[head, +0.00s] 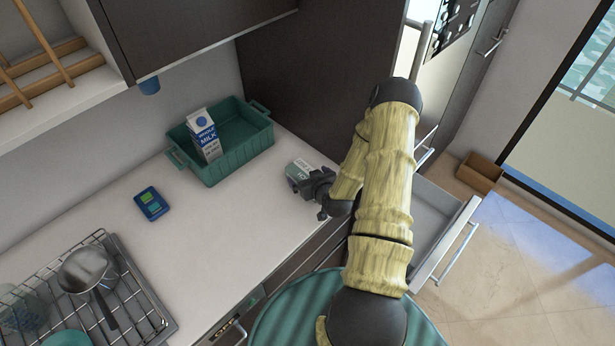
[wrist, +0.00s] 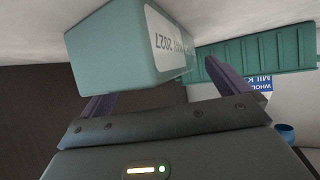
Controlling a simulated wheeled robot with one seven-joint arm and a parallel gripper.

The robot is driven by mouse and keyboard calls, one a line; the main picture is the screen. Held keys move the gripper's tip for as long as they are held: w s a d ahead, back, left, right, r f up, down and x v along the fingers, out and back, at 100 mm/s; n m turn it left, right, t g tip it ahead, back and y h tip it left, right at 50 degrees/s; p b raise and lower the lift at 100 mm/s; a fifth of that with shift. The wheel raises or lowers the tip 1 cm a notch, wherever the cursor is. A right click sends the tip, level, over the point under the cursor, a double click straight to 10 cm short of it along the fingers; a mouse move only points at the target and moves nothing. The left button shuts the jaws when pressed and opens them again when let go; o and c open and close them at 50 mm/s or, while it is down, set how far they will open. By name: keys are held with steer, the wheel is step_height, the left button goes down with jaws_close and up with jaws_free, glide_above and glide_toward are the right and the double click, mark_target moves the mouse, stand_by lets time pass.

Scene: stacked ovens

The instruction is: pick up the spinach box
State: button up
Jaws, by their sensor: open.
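A small teal box with a white label, which I take to be the spinach box (head: 298,169), stands on the counter near its right end. Its product name is not readable. In the wrist view the box (wrist: 115,50) fills the upper left, just beyond and partly between my fingers. My gripper (head: 312,187) is at the box's near right side, low over the counter. In the wrist view my gripper (wrist: 155,80) has its two fingers spread wide with nothing held. I cannot tell whether a finger touches the box.
A green bin (head: 240,155) with a milk carton (head: 205,138) stands behind the box to the left. A blue device (head: 151,203) lies on the counter. A wire rack (head: 85,290) holds a metal pan. An open drawer (head: 440,215) sticks out right of my arm.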

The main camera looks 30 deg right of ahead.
stand_by(0.5)
steer(key=c, duration=1.3)
